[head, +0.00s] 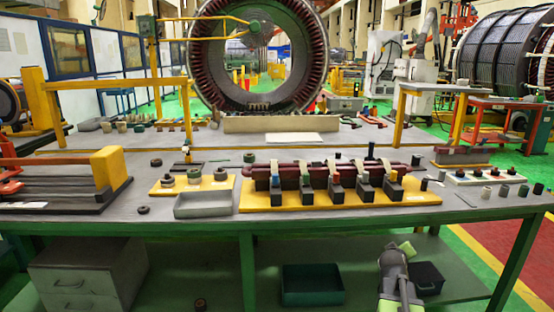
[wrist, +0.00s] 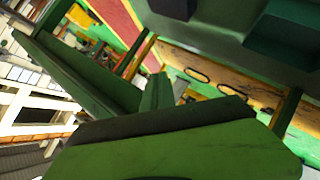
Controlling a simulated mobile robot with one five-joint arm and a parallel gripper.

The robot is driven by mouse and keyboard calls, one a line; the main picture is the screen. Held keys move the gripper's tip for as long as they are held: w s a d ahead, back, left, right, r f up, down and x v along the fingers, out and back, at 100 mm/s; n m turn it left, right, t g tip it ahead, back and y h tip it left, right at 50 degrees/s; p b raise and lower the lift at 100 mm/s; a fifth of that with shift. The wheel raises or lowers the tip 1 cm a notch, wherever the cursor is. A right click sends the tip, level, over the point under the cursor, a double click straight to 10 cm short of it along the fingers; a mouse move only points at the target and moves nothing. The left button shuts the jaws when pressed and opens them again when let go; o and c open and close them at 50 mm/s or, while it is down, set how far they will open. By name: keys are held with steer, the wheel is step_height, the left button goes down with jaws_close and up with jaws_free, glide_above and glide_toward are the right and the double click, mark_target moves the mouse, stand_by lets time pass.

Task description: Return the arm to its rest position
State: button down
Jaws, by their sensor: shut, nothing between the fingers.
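My arm (head: 393,272) rises from the bottom edge of the head view, right of centre, in front of the lower shelf. My gripper (head: 407,248) is at its upper end, below the front edge of the workbench (head: 330,219). It is shut and holds nothing. In the wrist view, a large green part with a dark edge fills the bottom, and the scene behind it looks tilted.
The bench top carries a yellow fixture (head: 340,197) with several dark blocks, a grey tray (head: 202,205) and small parts. Below are a dark green bin (head: 312,285), a black box (head: 428,278) and a drawer unit (head: 88,275). A large stator ring (head: 318,55) stands behind.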

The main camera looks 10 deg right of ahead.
steer(key=s+a+f+m+g+y, duration=0.1)
steer(key=a+f+g+y, duration=0.3)
steer(key=a, duration=0.7)
steer(key=s+a+f+y, duration=0.1)
steer(key=a+f, duration=0.4)
steer(key=a, duration=0.5)
steer(key=s+a+f+g+y, duration=0.2)
steer(key=s+a, duration=0.3)
steer(key=a, duration=0.5)
steer(key=s+a+f+g+y, duration=0.25)
steer(key=s+a, duration=0.25)
steer(key=a, duration=0.5)
step_height(320, 180, up, 26)
steer(key=p, duration=2.5)
steer(key=shift+a+h, duration=0.15)
steer(key=shift+h, duration=0.2)
steer(key=c, duration=2.1)
jaws_free()
